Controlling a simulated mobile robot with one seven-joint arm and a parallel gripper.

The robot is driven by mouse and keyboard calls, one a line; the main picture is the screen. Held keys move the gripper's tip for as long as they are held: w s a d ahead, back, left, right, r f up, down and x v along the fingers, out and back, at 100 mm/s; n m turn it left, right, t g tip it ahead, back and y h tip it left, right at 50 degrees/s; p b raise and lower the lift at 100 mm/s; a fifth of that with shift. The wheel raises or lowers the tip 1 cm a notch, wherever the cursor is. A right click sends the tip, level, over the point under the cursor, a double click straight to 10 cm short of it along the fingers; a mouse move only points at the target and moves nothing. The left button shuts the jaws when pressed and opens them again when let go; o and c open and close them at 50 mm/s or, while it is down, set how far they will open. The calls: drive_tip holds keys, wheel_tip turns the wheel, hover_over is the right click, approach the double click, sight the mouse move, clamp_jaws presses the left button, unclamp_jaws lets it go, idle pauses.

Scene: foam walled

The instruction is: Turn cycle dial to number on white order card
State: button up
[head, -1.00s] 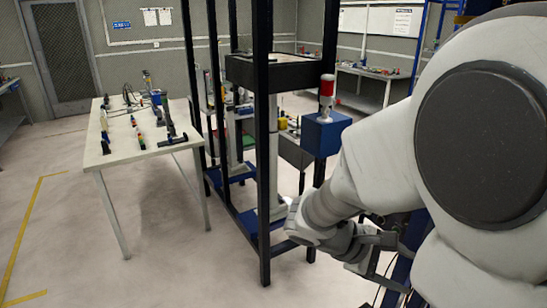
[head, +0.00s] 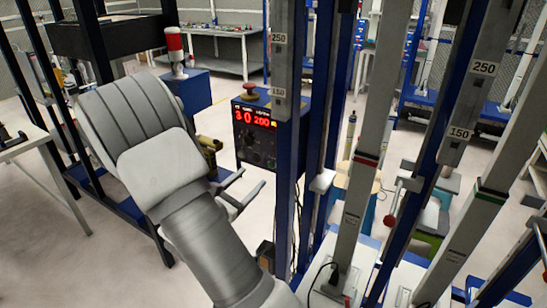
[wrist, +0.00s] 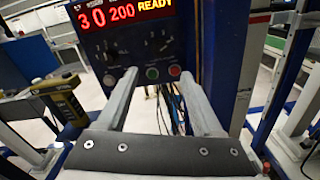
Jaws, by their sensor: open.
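The control box (head: 243,150) has a red display (wrist: 123,12) reading 30, 200 and READY in the wrist view. Below the display are two dark dials, a left dial (wrist: 113,49) and a right dial (wrist: 158,43); their labels are too small to read, so I cannot tell which is the cycle dial. A green button (wrist: 152,73) and a red button (wrist: 175,71) sit lower on the panel. My gripper (head: 253,178) is open and empty, its fingers pointing toward the panel from in front and below the dials; it also shows in the wrist view (wrist: 158,75). I cannot identify a white order card.
A red mushroom button (head: 250,88) tops the box. A blue upright (head: 287,190) stands close at its right. A yellow-and-black object (head: 209,148) is left of the box. Scaled columns (head: 375,130) crowd the right.

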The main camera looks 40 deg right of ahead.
drive_tip(key=x, duration=1.3)
drive_tip(key=shift+d, duration=0.15)
clamp_jaws()
